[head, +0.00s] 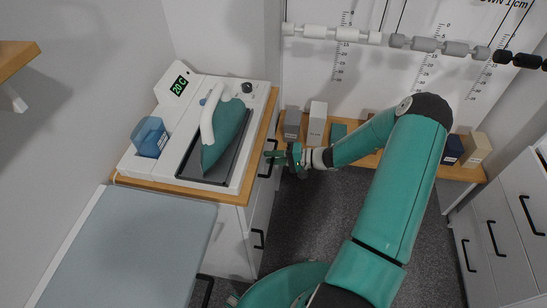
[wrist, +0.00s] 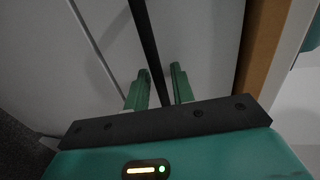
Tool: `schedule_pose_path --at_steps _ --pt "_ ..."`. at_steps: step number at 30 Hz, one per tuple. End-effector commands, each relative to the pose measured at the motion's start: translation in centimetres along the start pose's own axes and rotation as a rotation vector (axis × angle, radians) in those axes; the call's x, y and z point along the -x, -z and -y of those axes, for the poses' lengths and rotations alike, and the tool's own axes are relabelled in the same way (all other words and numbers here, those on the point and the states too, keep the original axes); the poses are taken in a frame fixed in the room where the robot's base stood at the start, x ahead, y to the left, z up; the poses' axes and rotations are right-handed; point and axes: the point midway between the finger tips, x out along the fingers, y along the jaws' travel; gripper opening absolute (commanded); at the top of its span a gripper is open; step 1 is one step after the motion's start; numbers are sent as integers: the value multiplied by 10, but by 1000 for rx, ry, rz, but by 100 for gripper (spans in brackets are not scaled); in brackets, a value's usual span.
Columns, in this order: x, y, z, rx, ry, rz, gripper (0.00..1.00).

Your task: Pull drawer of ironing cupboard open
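The ironing cupboard (head: 233,246) is white with a wooden top, and its drawer fronts face right in the head view. Its upper drawer has a black bar handle (head: 269,166); a lower black handle (head: 258,239) sits beneath. The drawer front (wrist: 205,35) looks closed. My gripper (head: 274,157) is at the upper handle, just below the wooden top's edge. In the wrist view the handle (wrist: 147,40) runs between the two green fingers of my gripper (wrist: 160,72). The fingers are apart, with a narrow gap visible on each side of the bar.
A teal iron (head: 224,135) on its white station and a blue water tank (head: 150,137) stand on the cupboard. A pale ironing board (head: 130,250) is at front left. A low wooden shelf with several boxes (head: 317,124) is behind. Grey floor (head: 310,215) lies clear right of the cupboard.

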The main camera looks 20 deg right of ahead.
Motion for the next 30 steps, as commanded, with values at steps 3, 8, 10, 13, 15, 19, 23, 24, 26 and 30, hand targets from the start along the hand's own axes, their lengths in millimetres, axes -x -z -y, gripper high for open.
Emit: schedule_pose_path --at_steps 3,8,10,13,15,19,23,24,26,30 --pt "0 0 0 0 0 0 11" --pt "0 0 0 0 0 0 0" --pt "0 0 0 0 0 0 0" --pt "1 0 0 0 0 0 0" --pt "4 0 -1 0 -1 0 0" --pt "14 0 -3 0 -2 -1 0" --pt "34 1 -7 0 -2 -3 0" --pt "42 1 -9 -1 -3 -3 0" --pt "55 1 -11 -1 -2 -4 0" --pt "89 1 -18 0 -3 -5 0"
